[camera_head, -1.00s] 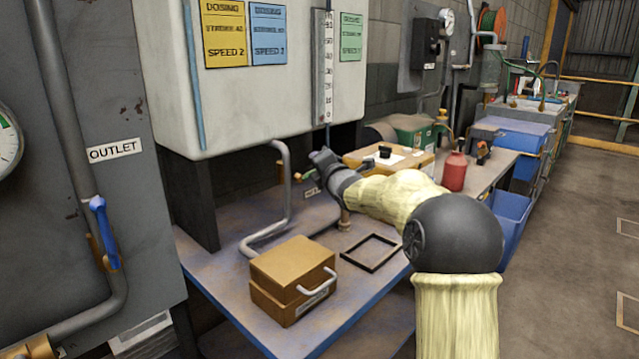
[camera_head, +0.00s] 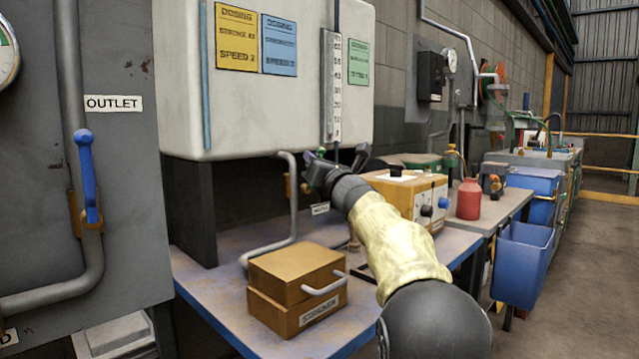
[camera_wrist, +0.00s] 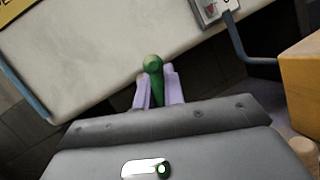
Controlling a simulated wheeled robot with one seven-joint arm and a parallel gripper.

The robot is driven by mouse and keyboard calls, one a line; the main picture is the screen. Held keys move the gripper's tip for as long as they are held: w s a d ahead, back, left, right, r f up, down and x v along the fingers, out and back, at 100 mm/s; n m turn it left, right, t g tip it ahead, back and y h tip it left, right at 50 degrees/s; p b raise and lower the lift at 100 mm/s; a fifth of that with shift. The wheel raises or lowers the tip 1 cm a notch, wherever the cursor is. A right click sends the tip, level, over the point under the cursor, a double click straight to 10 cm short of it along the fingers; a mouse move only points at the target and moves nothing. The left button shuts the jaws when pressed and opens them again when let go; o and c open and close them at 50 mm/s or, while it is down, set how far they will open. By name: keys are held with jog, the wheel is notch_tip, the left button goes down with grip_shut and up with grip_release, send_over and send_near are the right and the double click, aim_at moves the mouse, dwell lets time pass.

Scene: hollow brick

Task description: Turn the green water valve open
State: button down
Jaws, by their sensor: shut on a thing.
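The green valve handle (camera_wrist: 153,68) stands between the two pale fingers of my gripper (camera_wrist: 158,88) in the wrist view. The fingers are shut on it, with its rounded end sticking out past them. In the head view my gripper (camera_head: 325,168) is just below the white dosing tank (camera_head: 270,110), by the pipe under it. There the dark gripper hides most of the handle.
A brown box (camera_head: 297,285) with a grey handle sits on the blue bench (camera_head: 205,293) below my arm. A yellow control box (camera_head: 412,192) and a red bottle (camera_head: 469,199) stand to the right. A blue-handled outlet valve (camera_head: 88,178) is on the left.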

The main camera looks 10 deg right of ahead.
jog(key=shift+s+a+n+y+b, duration=0.2)
jog(key=shift+n+y+b, duration=0.25)
jog(key=shift+n+b, duration=0.3)
jog(key=shift+s+a+n+y+b, duration=0.15)
jog(key=shift+a+n+y+b, duration=0.3)
jog(key=shift+n, duration=0.4)
jog(key=shift+s+a+n+y+b, duration=0.15)
jog(key=shift+n+y+b, duration=0.35)
jog(key=shift+n+b, duration=0.25)
jog(key=c, duration=1.5)
grip_release()
jog(key=shift+c, duration=0.2)
jog(key=shift+o, duration=0.2)
jog(key=shift+r, duration=0.1)
jog(key=shift+s, duration=0.1)
jog(key=b+v, duration=0.1)
jog(key=v, duration=1.6)
